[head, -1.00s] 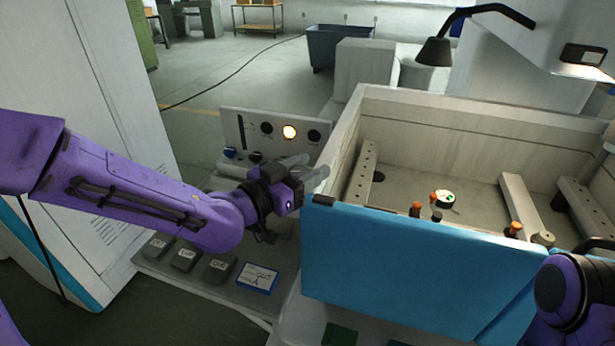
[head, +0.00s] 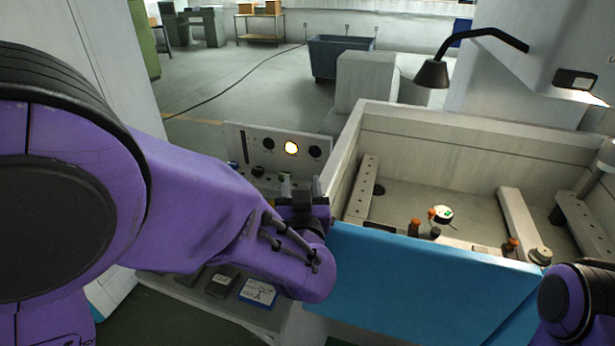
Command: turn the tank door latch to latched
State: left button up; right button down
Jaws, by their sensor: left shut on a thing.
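The blue tank door (head: 430,278) closes the front of the pale, open-topped tank (head: 480,140). My left gripper (head: 301,186) is at the door's left end, by the tank's front left corner, with its fingers pointing away from me. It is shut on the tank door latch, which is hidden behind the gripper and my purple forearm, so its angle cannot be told. My right arm shows only as a purple link at the lower right edge; its gripper is out of view.
A control panel (head: 275,148) with a lit round lamp stands just behind my left gripper. Inside the tank are perforated rails (head: 361,190) and small orange-topped parts. A black lamp (head: 433,73) hangs over the tank's back. A blue-and-white card (head: 258,292) lies below my left arm.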

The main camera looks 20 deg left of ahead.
pick_arm(q)
jog(key=shift+a+n+g+y, duration=0.1)
jog(key=shift+n+g+y, duration=0.2)
jog(key=shift+n+y, duration=0.4)
jog(key=o, duration=1)
jog(key=shift+w, duration=0.15)
jog(key=v, duration=0.2)
jog(key=b+v, duration=0.1)
jog(key=v, duration=0.2)
jog(key=shift+s+f, duration=0.2)
jog(key=shift+s, duration=0.1)
jog(key=shift+v, duration=2.45)
jog(key=shift+r, duration=0.1)
